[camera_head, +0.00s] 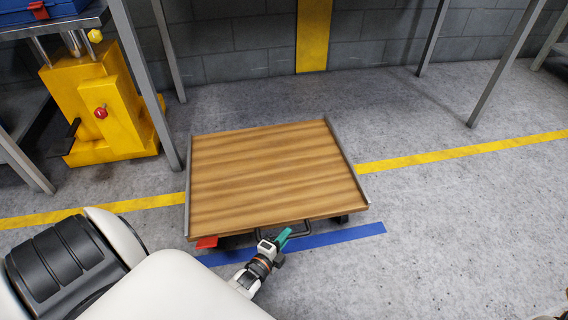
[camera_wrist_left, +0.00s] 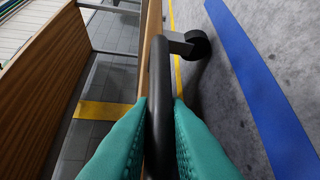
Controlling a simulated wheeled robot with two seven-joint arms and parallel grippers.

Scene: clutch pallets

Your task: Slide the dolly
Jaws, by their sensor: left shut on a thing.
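The dolly (camera_head: 265,175) has a flat wooden deck with metal side rails and stands on the grey floor in the head view. Its dark handle bar runs along the near edge. My left gripper (camera_head: 285,237), with green fingers, is at this handle. In the left wrist view the two green fingers (camera_wrist_left: 158,140) are shut on the black handle (camera_wrist_left: 160,85), one on each side of it. A caster wheel (camera_wrist_left: 198,44) shows beyond the handle. The dolly's deck edge also shows in the left wrist view (camera_wrist_left: 150,25). My right gripper is not in view.
A blue floor stripe (camera_head: 340,236) lies by the dolly's near edge. A yellow line (camera_head: 460,150) crosses the floor, partly under the dolly. A yellow jack-like machine (camera_head: 115,115) stands at the left. Metal legs (camera_head: 500,65) stand behind.

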